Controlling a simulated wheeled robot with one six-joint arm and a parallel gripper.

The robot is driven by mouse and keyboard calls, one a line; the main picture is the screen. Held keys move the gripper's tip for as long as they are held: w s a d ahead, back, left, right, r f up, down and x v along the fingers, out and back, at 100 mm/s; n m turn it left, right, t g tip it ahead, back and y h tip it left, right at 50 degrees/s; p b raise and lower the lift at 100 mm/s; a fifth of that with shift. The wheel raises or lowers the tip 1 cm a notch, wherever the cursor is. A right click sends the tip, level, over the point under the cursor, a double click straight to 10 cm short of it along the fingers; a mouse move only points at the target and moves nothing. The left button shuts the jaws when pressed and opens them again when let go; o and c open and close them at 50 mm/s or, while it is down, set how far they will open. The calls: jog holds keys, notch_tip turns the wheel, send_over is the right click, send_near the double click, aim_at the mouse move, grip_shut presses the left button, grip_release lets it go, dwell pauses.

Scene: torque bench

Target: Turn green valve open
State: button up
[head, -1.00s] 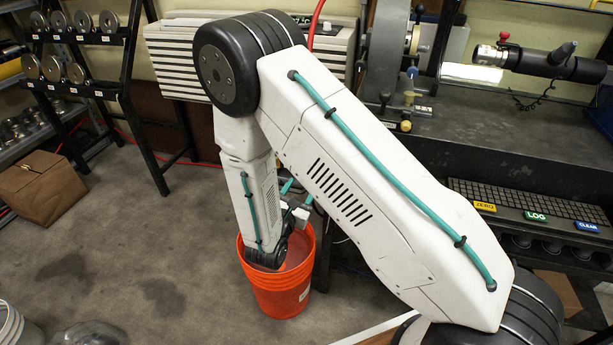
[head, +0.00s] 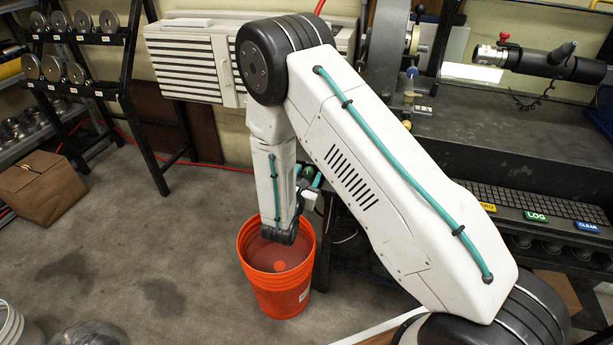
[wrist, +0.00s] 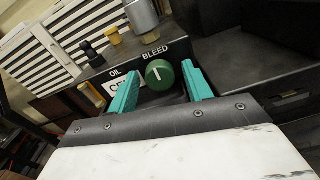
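The green valve (wrist: 159,73) is a round knob with a white pointer line, on a dark panel under the word BLEED in the wrist view. Its line stands close to upright, leaning slightly left. My gripper (wrist: 161,79) is open, with one teal finger to each side of the knob in the picture and nothing held. I cannot tell whether the fingers reach around the knob or stop short of it. In the head view my gripper (head: 310,182) is small and partly hidden behind my wrist, beside the bench's left end.
An orange bucket (head: 260,290) stands on the floor below my wrist. A louvred white unit (head: 190,62) is behind my arm. On the panel, a yellow cap (wrist: 115,38), black fittings (wrist: 92,54) and a metal cylinder (wrist: 142,16) stand near the knob.

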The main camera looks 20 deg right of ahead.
jog(key=c, duration=0.8)
jog(key=shift+n, duration=0.4)
jog(key=n, duration=0.8)
jog(key=shift+n, duration=0.3)
jog(key=n, duration=0.4)
jog(key=shift+d+n, duration=0.1)
jog(key=shift+n, duration=0.2)
jog(key=shift+n+t, duration=0.3)
jog(key=shift+n, duration=1.8)
